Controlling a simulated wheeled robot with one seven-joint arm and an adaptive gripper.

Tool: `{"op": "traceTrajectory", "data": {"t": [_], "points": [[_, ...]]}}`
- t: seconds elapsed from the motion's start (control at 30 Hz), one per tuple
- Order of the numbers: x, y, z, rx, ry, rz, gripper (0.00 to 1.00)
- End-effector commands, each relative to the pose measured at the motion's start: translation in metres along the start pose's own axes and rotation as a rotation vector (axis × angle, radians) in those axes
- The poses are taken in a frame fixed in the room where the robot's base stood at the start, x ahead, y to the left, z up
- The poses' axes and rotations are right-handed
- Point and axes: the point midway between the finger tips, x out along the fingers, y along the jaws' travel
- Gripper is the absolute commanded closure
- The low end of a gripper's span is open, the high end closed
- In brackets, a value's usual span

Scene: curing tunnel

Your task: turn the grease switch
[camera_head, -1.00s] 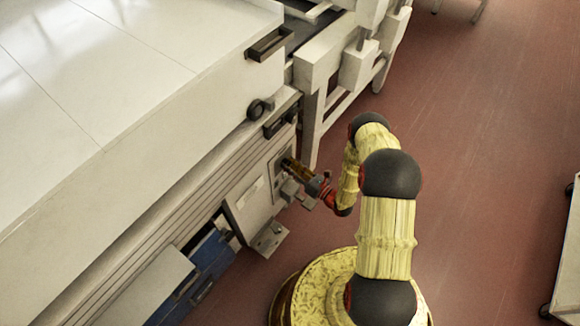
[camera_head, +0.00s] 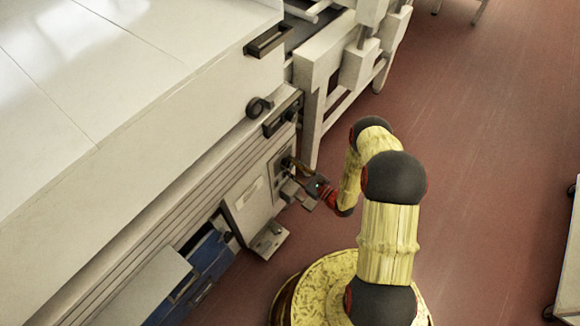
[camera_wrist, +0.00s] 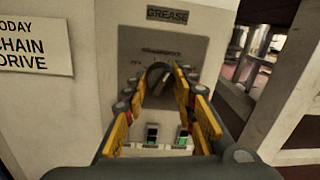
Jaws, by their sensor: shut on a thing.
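The grease switch (camera_wrist: 156,76) is a dark round knob on a grey panel (camera_wrist: 190,50), under a label reading GREASE (camera_wrist: 167,15) in the wrist view. My gripper (camera_wrist: 161,84) has its yellow-padded fingers on either side of the knob and is shut on it. The fingers hide part of the knob, so its exact angle is hard to tell. In the head view my gripper (camera_head: 290,163) reaches the panel on the side of the large pale machine, and the knob is too small to make out there.
A sign reading TODAY CHAIN DRIVE (camera_wrist: 36,46) is at the left. A box on the machine's side (camera_head: 250,205) and an open blue drawer (camera_head: 207,255) are nearby.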

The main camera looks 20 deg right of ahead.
Motion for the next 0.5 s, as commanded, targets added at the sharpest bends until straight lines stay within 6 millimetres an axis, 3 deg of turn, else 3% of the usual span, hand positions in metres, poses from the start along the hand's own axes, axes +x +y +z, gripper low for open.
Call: {"op": "traceTrajectory", "data": {"t": [0.47,0.5], "points": [[-0.0003,-0.0001,-0.0004,-0.018,0.0,0.0,0.98],[-0.0003,0.0,-0.0005,-0.018,0.0,0.0,0.72]]}}
